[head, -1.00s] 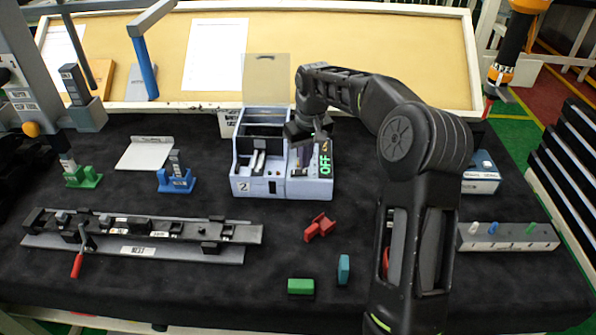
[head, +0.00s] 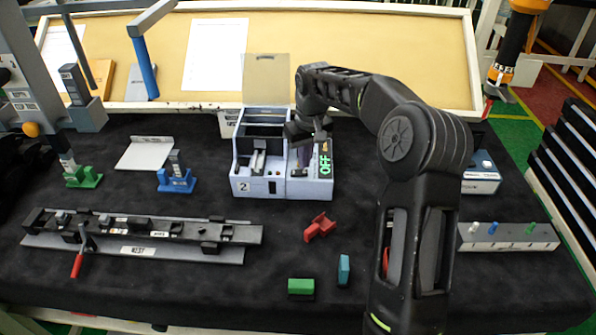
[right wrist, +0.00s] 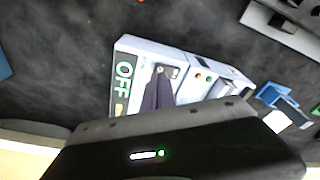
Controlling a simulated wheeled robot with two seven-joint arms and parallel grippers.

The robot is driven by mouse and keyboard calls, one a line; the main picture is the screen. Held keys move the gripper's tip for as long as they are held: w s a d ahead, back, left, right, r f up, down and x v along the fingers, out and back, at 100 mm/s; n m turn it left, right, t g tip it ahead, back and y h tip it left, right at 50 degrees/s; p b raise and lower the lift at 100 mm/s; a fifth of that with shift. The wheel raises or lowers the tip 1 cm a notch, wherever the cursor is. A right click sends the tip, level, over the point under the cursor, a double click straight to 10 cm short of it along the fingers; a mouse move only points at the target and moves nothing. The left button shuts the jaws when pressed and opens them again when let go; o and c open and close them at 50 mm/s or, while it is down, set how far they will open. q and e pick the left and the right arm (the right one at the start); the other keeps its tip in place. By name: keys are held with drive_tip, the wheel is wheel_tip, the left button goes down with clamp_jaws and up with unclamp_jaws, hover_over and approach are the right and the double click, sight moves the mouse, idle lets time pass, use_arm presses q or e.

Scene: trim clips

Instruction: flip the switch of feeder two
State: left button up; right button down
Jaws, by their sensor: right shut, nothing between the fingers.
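Feeder two (head: 268,187) is a pale grey-lilac box at the middle of the table, marked "2", with an open-topped left part. Its right part carries a panel with green letters "OFF" (head: 325,165); the panel also shows in the right wrist view (right wrist: 124,82). My right gripper (head: 303,160) comes down over this right part, just left of the panel, with its fingers shut and empty. In the right wrist view the dark fingers (right wrist: 160,85) overlap the feeder's top. The switch is not clearly made out, and I cannot tell whether the fingers touch it. My left gripper is not in view.
A red holder (head: 319,228), a green block (head: 300,286) and a teal block (head: 343,269) lie in front. A long rail fixture (head: 140,240) with a red-handled lever is at left. A grey strip with pegs (head: 507,238) is at right. A tan board (head: 380,50) stands behind.

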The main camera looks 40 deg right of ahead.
sight(304, 172)
drive_tip(key=shift+f+b, duration=0.55)
drive_tip(key=shift+f, duration=0.3)
idle(0.6)
drive_tip(key=shift+r, duration=0.1)
drive_tip(key=shift+r+p, duration=2.65)
drive_tip(key=shift+r, duration=0.8)
drive_tip(key=shift+f, duration=0.1)
